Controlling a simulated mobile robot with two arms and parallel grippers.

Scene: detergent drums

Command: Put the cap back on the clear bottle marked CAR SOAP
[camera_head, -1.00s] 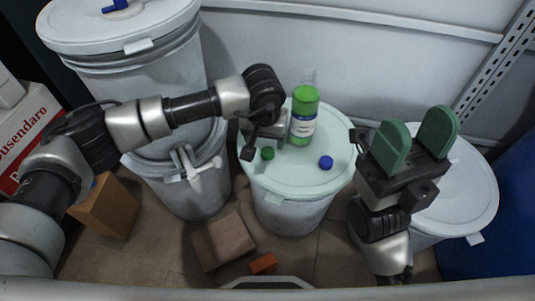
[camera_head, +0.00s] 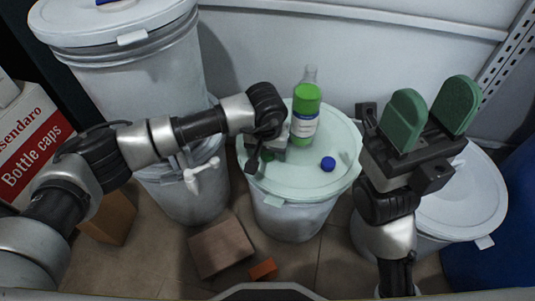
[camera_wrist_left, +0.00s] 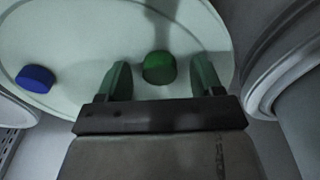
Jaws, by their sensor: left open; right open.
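A clear bottle (camera_head: 305,118) with green liquid and a white label stands upright on the pale drum lid (camera_head: 335,145). Its neck shows no cap, and the label is too small to read. A green cap (camera_wrist_left: 158,67) lies on the lid. In the left wrist view it is between the spread green fingers of my left gripper (camera_wrist_left: 161,78), with gaps either side. In the head view my left gripper (camera_head: 262,155) is low at the lid's left and mostly hides this cap. A blue cap (camera_head: 328,164) lies apart, right of it. My right gripper (camera_head: 430,112) is open and empty, pointing up.
Another white drum (camera_head: 470,195) stands at the right, below my right gripper. Stacked white drums (camera_head: 115,60) stand at the left. A red and white carton (camera_head: 30,150) and brown blocks (camera_head: 222,248) are around the floor. The wall is close behind the bottle.

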